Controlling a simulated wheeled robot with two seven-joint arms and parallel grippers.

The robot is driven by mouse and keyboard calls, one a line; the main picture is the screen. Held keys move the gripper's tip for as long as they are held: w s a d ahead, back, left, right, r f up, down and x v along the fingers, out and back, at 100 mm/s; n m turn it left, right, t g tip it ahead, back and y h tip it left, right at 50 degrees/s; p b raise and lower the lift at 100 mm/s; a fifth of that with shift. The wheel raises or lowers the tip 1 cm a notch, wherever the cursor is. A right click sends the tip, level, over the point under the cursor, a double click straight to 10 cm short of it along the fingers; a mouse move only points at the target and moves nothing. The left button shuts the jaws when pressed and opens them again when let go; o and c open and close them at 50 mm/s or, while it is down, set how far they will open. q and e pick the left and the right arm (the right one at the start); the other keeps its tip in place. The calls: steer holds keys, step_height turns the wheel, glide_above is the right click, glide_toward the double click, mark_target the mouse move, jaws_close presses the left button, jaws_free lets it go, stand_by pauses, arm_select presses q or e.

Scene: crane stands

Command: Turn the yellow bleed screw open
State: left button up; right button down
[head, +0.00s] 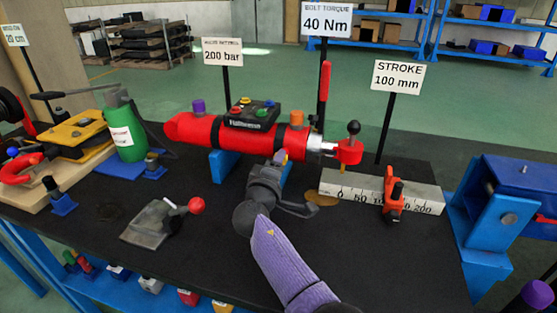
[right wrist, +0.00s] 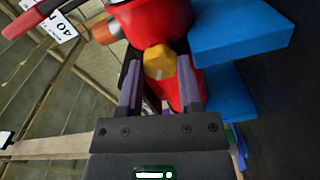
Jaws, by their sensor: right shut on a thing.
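The red cylinder (head: 200,132) lies across blue supports near the middle of the bench in the head view. The yellow bleed screw (right wrist: 159,62) sticks out of the cylinder's red body in the right wrist view. My right gripper (right wrist: 160,80) is shut on the screw, with one finger on each side of it. In the head view my right gripper (head: 279,164) is against the near side of the cylinder and mostly hides the screw. My left gripper is not in view.
A black box with coloured buttons (head: 250,117) sits on the cylinder. A pale scale block (head: 352,186) with an orange slider (head: 393,203) lies to the right. A grey plate with a red-knobbed lever (head: 160,222) is at the left.

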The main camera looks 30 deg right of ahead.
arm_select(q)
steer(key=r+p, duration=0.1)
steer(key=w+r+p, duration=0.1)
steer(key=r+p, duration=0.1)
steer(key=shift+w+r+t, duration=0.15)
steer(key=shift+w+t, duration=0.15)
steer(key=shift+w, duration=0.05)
arm_select(e)
steer(key=n, duration=0.8)
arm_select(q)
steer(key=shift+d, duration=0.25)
arm_select(e)
steer(key=shift+n, duration=0.3)
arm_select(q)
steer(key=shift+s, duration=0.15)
arm_select(e)
steer(key=shift+f, duration=0.1)
steer(key=shift+c, duration=1.3)
jaws_free()
